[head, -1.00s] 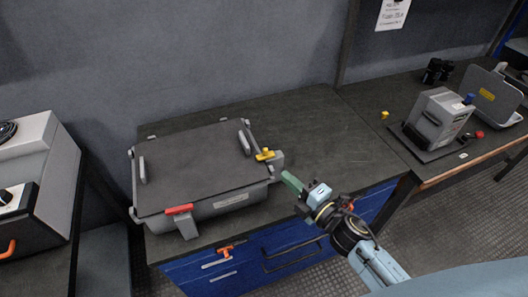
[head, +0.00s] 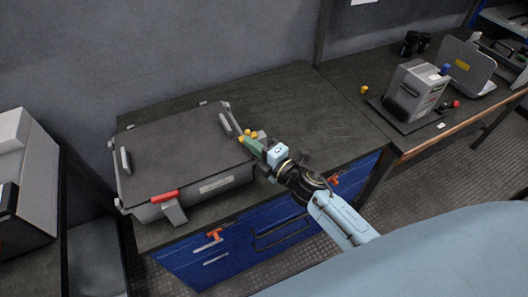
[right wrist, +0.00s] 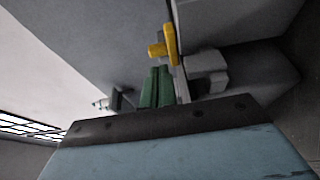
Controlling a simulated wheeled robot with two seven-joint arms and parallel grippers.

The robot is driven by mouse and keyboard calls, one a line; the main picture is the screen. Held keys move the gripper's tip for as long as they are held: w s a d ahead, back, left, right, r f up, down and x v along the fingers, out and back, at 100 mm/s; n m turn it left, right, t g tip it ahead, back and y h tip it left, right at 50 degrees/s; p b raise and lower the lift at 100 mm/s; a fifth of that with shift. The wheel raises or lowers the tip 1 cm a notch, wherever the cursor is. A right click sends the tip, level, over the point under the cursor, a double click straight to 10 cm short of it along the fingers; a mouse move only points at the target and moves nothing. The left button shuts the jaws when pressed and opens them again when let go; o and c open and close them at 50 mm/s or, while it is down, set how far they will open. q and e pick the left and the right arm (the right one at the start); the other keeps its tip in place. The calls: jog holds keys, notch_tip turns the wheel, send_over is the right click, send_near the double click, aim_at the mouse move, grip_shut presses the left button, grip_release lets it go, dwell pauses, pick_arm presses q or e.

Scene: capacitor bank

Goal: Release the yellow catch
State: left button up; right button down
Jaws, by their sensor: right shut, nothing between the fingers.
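The yellow catch (head: 249,133) sits at the right end of the grey lidded case (head: 180,150) on the bench. In the right wrist view the catch (right wrist: 163,45) stands just beyond my fingertips, on a grey bar. My right gripper (head: 250,145) reaches the case's right edge with its green fingers together and nothing between them. The fingers (right wrist: 155,85) also show shut in the right wrist view. They are close to the catch; I cannot tell whether they touch it. They partly hide it in the head view. My left gripper is not in view.
A red catch (head: 165,196) is on the case's front. Blue drawers (head: 270,235) with an orange-red handle piece (head: 214,234) lie below. A grey device (head: 415,90) stands on the right bench near a small yellow piece (head: 364,90). The bench behind the case is clear.

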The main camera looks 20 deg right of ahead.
aim_at(258, 136)
jog(key=shift+x, duration=1.25)
jog(key=shift+d, duration=1.75)
